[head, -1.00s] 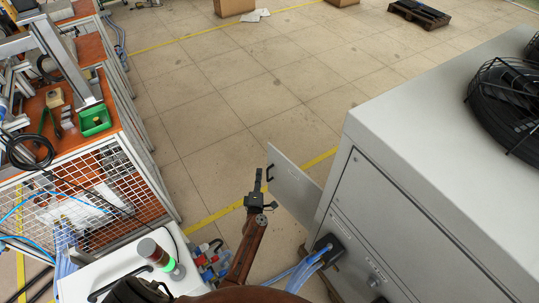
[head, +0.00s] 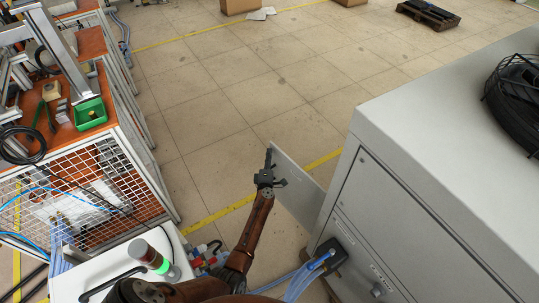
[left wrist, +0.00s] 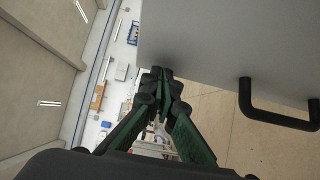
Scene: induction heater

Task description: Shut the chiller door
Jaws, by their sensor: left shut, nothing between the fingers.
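The chiller (head: 440,150) is the big light grey cabinet at the right in the head view. Its door (head: 300,192) stands open, sticking out from the cabinet's far left end over the floor. My left gripper (head: 269,152) is shut and empty at the door's free edge. In the left wrist view, the shut fingertips (left wrist: 160,74) overlap the lower left part of the grey door panel (left wrist: 215,40). I cannot tell whether they touch it. The door's black handle (left wrist: 275,115) is to the right of the fingers, clear of them. My right gripper is not in view.
A workbench with a mesh side (head: 110,175) and a green bin (head: 89,113) stands at the left. A white cabinet with a signal light (head: 150,257) is at the lower left.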

